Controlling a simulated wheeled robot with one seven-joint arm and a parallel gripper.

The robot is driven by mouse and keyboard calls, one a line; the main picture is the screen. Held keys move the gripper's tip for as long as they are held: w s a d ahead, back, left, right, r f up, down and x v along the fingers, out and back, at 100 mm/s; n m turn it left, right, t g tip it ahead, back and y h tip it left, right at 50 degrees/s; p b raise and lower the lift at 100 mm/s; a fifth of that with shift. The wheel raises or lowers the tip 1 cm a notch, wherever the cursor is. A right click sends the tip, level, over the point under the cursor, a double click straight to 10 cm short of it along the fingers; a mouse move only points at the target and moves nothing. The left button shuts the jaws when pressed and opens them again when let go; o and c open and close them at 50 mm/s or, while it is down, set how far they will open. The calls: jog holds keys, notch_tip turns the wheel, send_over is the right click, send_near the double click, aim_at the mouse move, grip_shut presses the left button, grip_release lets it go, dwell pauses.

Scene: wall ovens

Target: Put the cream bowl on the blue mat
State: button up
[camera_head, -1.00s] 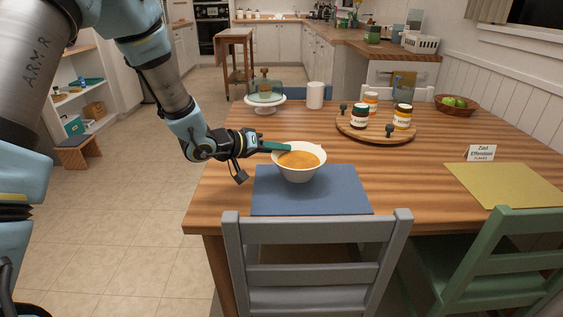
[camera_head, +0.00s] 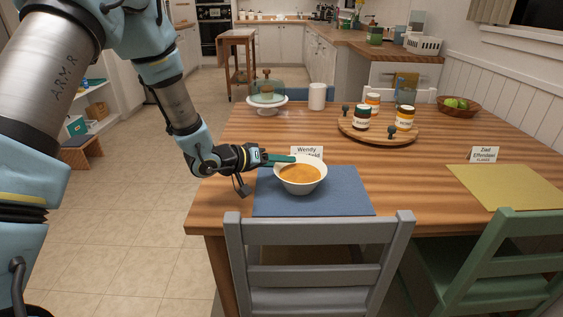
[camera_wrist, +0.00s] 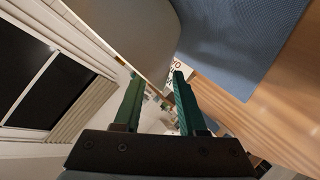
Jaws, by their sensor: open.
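The blue mat (camera_wrist: 240,40) also shows there.
A name card (camera_head: 307,151) stands just behind the bowl. A round wooden tray (camera_head: 365,135) with jars is farther back, and a glass-domed cake stand (camera_head: 267,105) is at the back left. A grey chair (camera_head: 318,245) stands in front of the mat.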

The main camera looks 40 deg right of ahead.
jog(key=shift+r, duration=0.1)
jog(key=shift+a+r, duration=0.1)
jog(key=v, duration=1.1)
jog(key=shift+a+r+b, duration=0.2)
jog(key=shift+a+b, duration=0.1)
jog(key=shift+a, duration=0.05)
jog(key=w+a+n+t+y, duration=0.2)
jog(key=w+a+t+y, duration=0.3)
jog(key=w+a, duration=0.45)
jog(key=w+a+n+t+y, duration=0.2)
jog(key=w+a+n+y, duration=0.15)
jog(key=a, duration=1.15)
jog(key=s+a+r+n+g+y, duration=0.1)
jog(key=s+a+n+g+y, duration=0.3)
jog(key=s+a, duration=0.8)
jog(key=a+y, duration=0.1)
jog(key=a, duration=0.1)
jog(key=shift+s+a+r, duration=0.25)
jog(key=shift+s+a, duration=0.05)
jog(key=shift+s, duration=0.05)
